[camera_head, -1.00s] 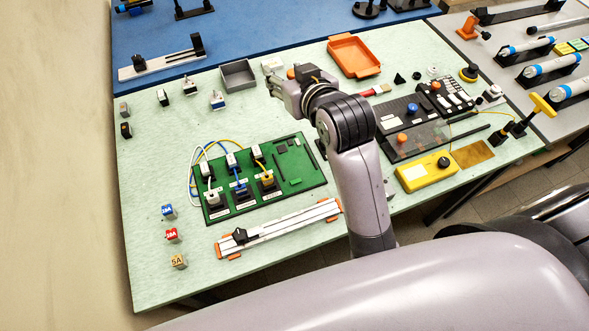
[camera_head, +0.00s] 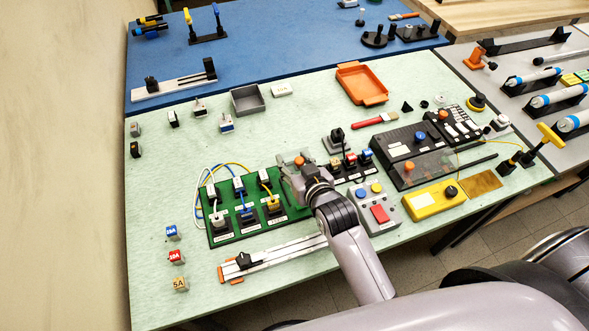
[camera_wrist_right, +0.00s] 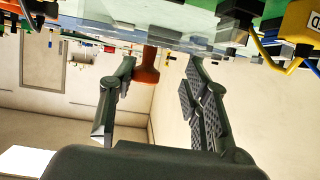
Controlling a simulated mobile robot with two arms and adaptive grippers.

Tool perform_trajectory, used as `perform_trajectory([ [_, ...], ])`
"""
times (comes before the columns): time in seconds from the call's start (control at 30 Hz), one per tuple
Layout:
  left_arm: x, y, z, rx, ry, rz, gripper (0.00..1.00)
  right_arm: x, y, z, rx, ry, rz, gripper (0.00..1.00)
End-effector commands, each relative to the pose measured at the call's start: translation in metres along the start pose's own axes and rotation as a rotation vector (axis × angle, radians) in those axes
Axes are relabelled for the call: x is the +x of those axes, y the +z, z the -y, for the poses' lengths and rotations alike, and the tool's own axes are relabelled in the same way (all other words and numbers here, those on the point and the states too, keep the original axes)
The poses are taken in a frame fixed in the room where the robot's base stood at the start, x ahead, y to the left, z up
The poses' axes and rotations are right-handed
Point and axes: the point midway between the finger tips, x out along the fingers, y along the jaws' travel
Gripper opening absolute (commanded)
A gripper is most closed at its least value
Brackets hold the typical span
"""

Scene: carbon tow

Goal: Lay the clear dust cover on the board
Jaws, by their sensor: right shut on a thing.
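The green board (camera_head: 294,210) lies on the pale green table in the head view. It carries black sockets, plugs and coloured wires on its left part. My right gripper (camera_head: 292,174) is over the board's right end and covers much of it. It is shut on the orange knob (camera_head: 299,161) of the clear dust cover. In the right wrist view the knob (camera_wrist_right: 148,66) shows between the fingers (camera_wrist_right: 155,95), and a clear sheet (camera_wrist_right: 150,32) runs along the top. The cover's outline and its height above the board are hard to tell. My left gripper is not in view.
A white rail (camera_head: 275,258) lies in front of the board. A grey button box (camera_head: 372,208) and a yellow box (camera_head: 435,200) stand to the right. A black device (camera_head: 408,145) with an orange knob is behind them. Small labelled blocks (camera_head: 175,257) stand front left.

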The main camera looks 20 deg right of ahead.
Motion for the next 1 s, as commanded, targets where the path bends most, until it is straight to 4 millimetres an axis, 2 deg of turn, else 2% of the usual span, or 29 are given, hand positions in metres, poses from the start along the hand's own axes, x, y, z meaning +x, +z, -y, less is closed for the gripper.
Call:
perform_trajectory([
  [0.1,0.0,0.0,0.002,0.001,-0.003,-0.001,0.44,0.007,0.019,-0.001,-0.001,0.001,0.006,0.16],
  [0.23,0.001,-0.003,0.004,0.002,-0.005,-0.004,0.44,0.012,0.031,-0.001,-0.001,0.0,0.004,0.16],
  [0.5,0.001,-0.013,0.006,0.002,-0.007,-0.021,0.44,0.013,0.032,-0.001,-0.001,0.0,0.002,0.16],
  [1.0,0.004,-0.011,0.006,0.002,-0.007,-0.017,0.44,0.017,0.043,-0.001,0.0,0.0,0.002,0.16],
])
